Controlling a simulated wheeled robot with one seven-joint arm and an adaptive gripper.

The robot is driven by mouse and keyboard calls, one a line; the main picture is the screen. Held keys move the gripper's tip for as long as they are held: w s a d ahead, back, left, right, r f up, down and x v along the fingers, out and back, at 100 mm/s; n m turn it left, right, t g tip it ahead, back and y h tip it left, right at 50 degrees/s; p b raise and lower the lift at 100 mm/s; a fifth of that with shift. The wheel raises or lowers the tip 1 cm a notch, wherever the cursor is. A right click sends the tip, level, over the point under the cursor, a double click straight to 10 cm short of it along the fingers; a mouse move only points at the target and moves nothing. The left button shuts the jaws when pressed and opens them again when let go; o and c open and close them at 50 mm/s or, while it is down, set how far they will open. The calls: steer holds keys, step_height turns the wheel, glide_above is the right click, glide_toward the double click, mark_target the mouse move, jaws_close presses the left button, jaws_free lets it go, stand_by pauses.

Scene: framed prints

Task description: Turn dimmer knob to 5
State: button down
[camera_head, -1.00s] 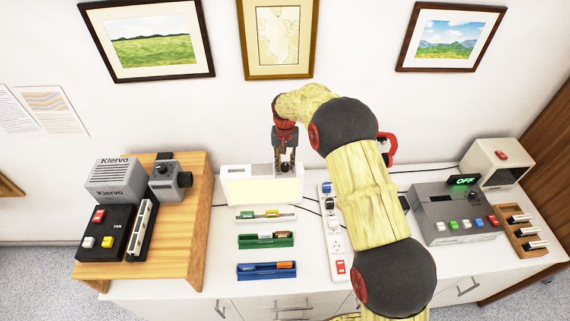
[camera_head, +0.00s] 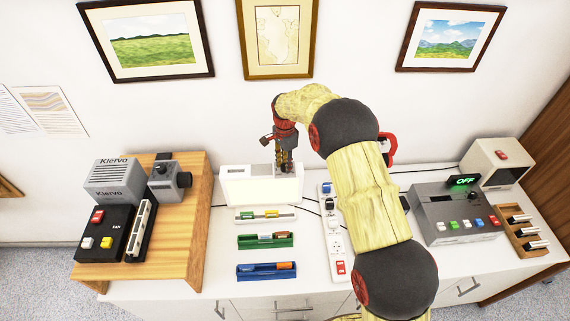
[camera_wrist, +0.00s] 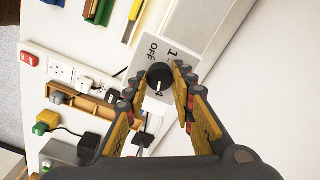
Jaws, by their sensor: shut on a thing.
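The dimmer knob (camera_wrist: 160,77) is a small round black knob on a pale plate with printed marks, of which "OFF" and "1" read clearly in the wrist view. My gripper (camera_wrist: 158,80) has one finger on each side of the knob and is shut on it. In the head view, my gripper (camera_head: 284,170) points down at the top right of the white light box (camera_head: 230,172), whose front panel glows pale yellow. The knob is hidden behind the fingers there. The fingers and angle leave the exact pointer reading unclear.
Pen trays, including a green one (camera_head: 265,241) and a blue one (camera_head: 266,271), lie before the light box. A white power strip (camera_head: 335,245) runs to their right. A grey device reading OFF (camera_head: 450,210) stands farther right. A wooden stand (camera_head: 180,220) is at left.

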steer(key=m, duration=0.4)
steer(key=shift+w+r+m, duration=0.1)
steer(key=shift+m, duration=2.1)
steer(key=c, duration=1.5)
jaws_free()
step_height(320, 180, up, 12)
